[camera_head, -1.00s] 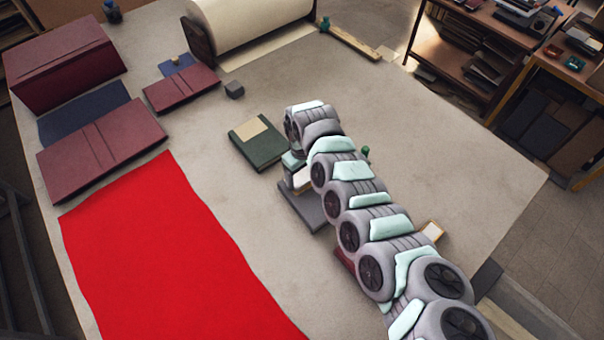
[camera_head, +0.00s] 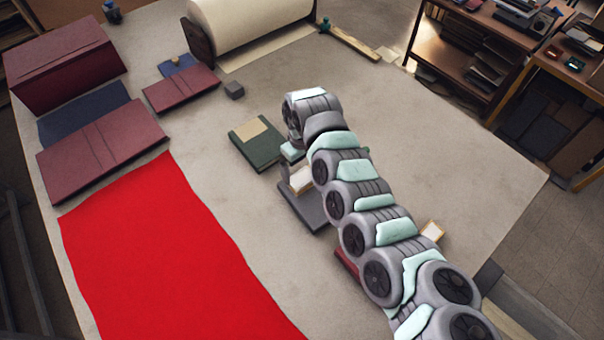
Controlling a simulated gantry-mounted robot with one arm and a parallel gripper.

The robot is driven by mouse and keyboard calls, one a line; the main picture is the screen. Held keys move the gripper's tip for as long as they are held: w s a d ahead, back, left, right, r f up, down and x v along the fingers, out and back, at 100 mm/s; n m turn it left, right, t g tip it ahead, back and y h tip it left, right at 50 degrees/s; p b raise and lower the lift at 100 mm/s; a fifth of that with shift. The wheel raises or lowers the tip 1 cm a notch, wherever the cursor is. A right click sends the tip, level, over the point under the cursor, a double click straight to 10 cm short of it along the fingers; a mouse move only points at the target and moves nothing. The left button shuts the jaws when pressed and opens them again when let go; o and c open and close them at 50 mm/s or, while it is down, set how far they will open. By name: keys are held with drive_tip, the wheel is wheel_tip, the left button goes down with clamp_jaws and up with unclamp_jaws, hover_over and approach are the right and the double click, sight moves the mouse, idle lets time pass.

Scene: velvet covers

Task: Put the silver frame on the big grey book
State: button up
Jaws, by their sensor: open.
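The big grey book (camera_head: 312,216) lies flat on the table, partly covered by my arm. A small pale frame with a cream face (camera_head: 302,179), which seems to be the silver frame, rests on it near its upper part. Its right side is hidden by my arm. My gripper (camera_head: 288,167) hangs at the arm's end, just above and left of the frame. It is open; its fingers are mostly hidden, and I cannot tell whether they touch the frame.
A green book with a tan label (camera_head: 256,143) lies close to the left. A gold-edged frame (camera_head: 432,231) and a red item (camera_head: 345,259) sit beside my arm. Red cloth (camera_head: 170,260) covers the front left. The table's right side is clear.

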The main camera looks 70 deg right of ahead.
sight(302, 178)
wheel_tip(302, 178, up, 7)
drive_tip(key=b, duration=0.1)
drive_tip(key=shift+r, duration=0.2)
